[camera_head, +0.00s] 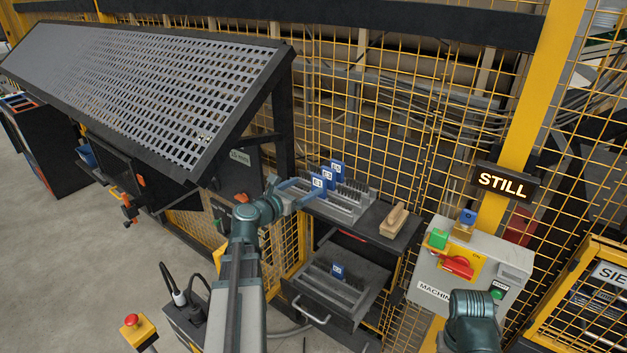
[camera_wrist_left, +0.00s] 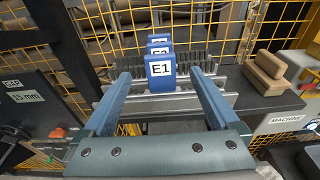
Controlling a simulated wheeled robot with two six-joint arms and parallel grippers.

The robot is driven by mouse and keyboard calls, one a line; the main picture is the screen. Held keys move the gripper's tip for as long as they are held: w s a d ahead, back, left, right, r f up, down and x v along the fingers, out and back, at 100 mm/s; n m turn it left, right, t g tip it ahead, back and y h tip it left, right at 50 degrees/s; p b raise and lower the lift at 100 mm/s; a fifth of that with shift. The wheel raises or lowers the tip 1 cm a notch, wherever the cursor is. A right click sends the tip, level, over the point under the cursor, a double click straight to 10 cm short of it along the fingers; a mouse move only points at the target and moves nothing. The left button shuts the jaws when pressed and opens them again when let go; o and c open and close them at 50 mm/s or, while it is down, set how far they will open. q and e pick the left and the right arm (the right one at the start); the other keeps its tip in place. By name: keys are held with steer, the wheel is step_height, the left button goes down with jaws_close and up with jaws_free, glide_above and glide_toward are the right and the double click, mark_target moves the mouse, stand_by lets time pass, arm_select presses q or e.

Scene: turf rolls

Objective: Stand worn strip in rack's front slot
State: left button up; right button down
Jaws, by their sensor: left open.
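The rack (camera_head: 345,209) is grey with dark comb-like rows and stands on a dark shelf. Blue tabs stand in it in a row from front to back. The front tab, E1 (camera_wrist_left: 161,72), is upright, with E2 (camera_wrist_left: 158,50) and another blue tab (camera_wrist_left: 158,39) close behind it. My left gripper (camera_head: 304,192) is open at the front of the rack. In the left wrist view its fingers (camera_wrist_left: 165,97) lie either side of the E1 tab, with a gap on both sides. I cannot tell which strip is worn.
Below, an open drawer (camera_head: 318,296) holds a strip with a blue tab (camera_head: 337,271). A wooden block (camera_head: 394,220) lies right of the rack. A grey machine box (camera_head: 468,262) with a red switch stands further right. Yellow mesh fence closes the back.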

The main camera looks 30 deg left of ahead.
arm_select(q)
steer(key=s, duration=0.4)
steer(key=shift+a+r, duration=0.15)
steer(key=shift+r, duration=0.15)
steer(key=s+d+f+m+g+h, duration=0.1)
steer(key=d+f+m+g+h, duration=0.35)
steer(key=d+m, duration=0.75)
steer(key=d+f+m+g+h, duration=0.1)
steer(key=d+f+m+g, duration=0.5)
steer(key=d, duration=0.9)
steer(key=s+d+f+m+g+y, duration=0.3)
steer(key=s+m, duration=0.4)
steer(key=m, duration=0.3)
steer(key=s+d+f+m+g+y, duration=0.3)
steer(key=s+d+f+m+y, duration=0.2)
steer(key=m, duration=0.6)
steer(key=s+d, duration=0.2)
steer(key=d, duration=0.1)
steer(key=shift+s, duration=0.25)
